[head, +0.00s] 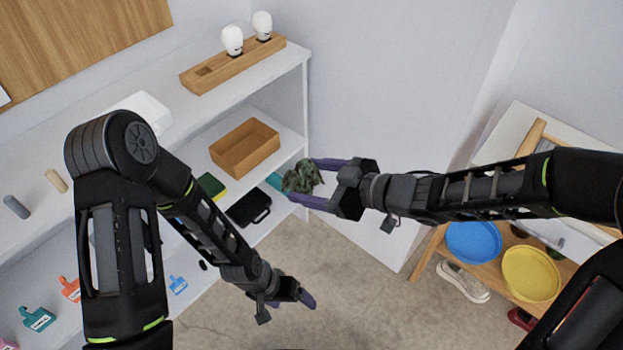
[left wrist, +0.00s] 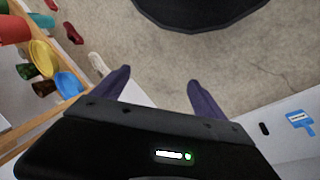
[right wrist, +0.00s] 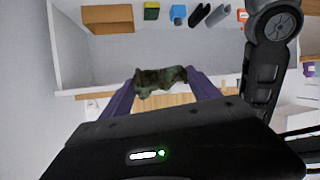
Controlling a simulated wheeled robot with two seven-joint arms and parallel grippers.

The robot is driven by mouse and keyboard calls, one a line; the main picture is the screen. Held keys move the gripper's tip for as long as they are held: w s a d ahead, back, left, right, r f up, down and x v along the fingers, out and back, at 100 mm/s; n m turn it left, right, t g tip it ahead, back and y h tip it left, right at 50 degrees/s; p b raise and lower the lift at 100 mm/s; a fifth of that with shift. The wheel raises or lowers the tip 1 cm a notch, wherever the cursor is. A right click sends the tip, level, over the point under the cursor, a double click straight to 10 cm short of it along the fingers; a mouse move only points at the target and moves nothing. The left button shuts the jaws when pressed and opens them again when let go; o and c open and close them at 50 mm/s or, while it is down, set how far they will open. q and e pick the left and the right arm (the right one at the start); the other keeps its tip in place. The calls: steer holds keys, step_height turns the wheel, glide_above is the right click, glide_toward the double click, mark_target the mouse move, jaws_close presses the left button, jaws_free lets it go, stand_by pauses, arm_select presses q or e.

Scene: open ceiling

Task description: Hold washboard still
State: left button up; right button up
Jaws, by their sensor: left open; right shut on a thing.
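A crumpled dark green camouflage-patterned cloth (head: 301,176) is between the purple fingers of my right gripper (head: 304,181), beside the end of the white shelf. The cloth (right wrist: 160,82) also shows between the fingertips in the right wrist view, and the right gripper is shut on it. My left gripper (head: 298,297) is low over the floor, apart from the shelf. In the left wrist view its two fingers (left wrist: 158,88) are apart with nothing between them. I cannot make out a washboard for certain in any view.
The white shelf holds a brown open box (head: 245,147), a black case (head: 249,206) and a wooden block with white bulbs (head: 233,70). The floor between is clear.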

arm_select(q)
steer(key=s+n, duration=0.1)
steer(key=s, duration=0.1)
steer(key=s+f, duration=0.1)
steer(key=s+n, duration=0.1)
steer(key=s, duration=0.1)
steer(key=shift+s+d+f+n, duration=0.15)
steer(key=shift+s+f+n, duration=0.15)
